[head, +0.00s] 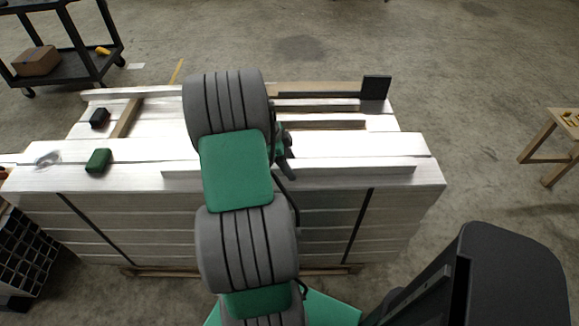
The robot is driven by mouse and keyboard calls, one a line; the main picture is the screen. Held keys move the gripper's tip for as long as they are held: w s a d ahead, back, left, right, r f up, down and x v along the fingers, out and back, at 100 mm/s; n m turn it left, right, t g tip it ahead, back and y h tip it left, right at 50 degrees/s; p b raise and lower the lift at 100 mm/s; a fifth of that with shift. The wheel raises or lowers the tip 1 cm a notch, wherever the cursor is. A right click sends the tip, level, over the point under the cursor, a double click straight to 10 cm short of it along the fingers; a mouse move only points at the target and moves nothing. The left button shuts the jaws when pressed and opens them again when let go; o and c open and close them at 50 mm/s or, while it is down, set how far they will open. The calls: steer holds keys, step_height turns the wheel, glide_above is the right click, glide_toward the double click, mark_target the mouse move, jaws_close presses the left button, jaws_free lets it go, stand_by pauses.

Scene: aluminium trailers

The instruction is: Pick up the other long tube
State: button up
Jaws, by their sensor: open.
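A long silvery tube (350,167) lies along the front of the pale metal stack (425,175), its middle hidden behind my arm. Another long, light tube (135,92) lies along the back edge, also partly hidden by my arm. A shorter light bar (330,124) lies between them on the right. My gripper (286,158) is mostly hidden behind my arm; only dark parts show at its right side, above the stack near the front tube. Its jaws are open. I cannot tell whether it touches a tube.
On the stack are a black block (99,118), a green block (98,161), a wooden strip (126,118) and a dark upright plate (376,88). A cart (70,68) stands back left, a wooden stand (548,140) right. A black crate (25,250) is front left.

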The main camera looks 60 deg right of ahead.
steer(key=shift+c, duration=0.4)
jaws_close()
stand_by(0.9)
